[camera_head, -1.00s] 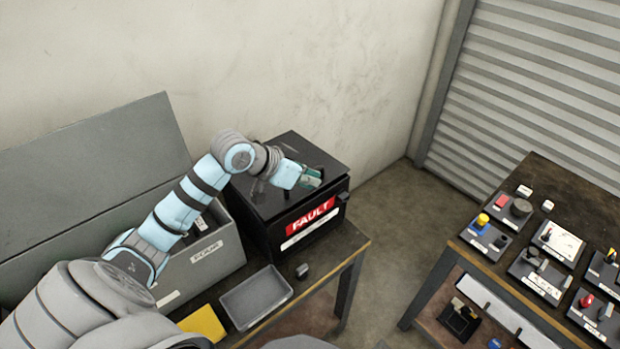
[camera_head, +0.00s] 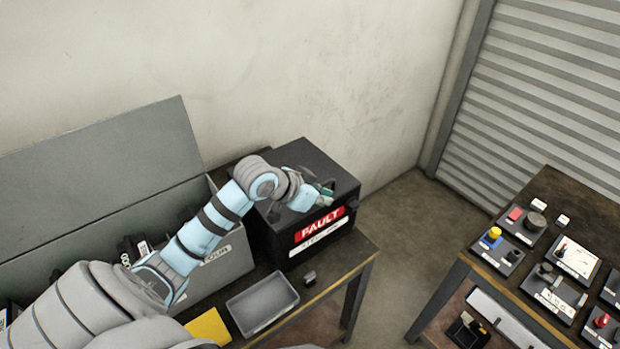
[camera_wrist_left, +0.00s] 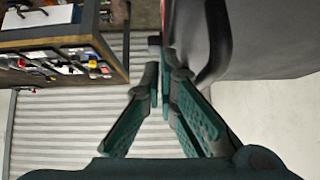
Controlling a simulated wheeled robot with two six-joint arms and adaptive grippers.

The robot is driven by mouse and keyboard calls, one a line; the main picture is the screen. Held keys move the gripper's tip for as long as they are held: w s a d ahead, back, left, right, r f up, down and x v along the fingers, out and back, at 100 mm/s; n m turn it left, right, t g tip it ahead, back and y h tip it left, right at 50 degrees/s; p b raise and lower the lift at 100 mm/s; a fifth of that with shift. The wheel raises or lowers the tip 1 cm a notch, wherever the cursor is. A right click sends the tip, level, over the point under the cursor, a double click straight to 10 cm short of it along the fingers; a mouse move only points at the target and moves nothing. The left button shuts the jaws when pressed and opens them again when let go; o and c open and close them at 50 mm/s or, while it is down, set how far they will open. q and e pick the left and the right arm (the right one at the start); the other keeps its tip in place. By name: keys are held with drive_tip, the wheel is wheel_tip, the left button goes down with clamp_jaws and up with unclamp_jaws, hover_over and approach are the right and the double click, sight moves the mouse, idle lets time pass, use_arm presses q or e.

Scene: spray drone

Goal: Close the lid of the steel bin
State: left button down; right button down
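The grey steel bin (camera_head: 232,255) stands at the left against the wall in the head view. Its broad lid (camera_head: 100,165) is tilted up behind it, and dark items show inside. Beside it stands a black box (camera_head: 270,235) with a red FAULT label and a flat closed top. My left gripper (camera_head: 325,189) is over the front right of that top. In the left wrist view its green fingers (camera_wrist_left: 163,85) converge with tips almost together and nothing seen between them. A dark curved handle (camera_wrist_left: 217,45) is beside them. Contact cannot be told. My right gripper is out of view.
A grey tray (camera_head: 262,304), a yellow item (camera_head: 208,327) and a small dark object (camera_head: 309,278) lie at the table's front. Another table (camera_head: 575,205) with several labelled pads stands at the right. Bare floor (camera_head: 400,240) lies between the tables.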

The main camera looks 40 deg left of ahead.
use_arm(q)
drive_tip(key=w+r+p+v, duration=0.2)
drive_tip(key=p+v, duration=0.1)
drive_tip(key=v, duration=0.9)
drive_tip(key=shift+s+r+p, duration=0.25)
drive_tip(key=shift+s+p, duration=0.05)
drive_tip(key=shift+p, duration=0.1)
drive_tip(key=shift+d, duration=0.2)
drive_tip(key=shift+f, duration=0.1)
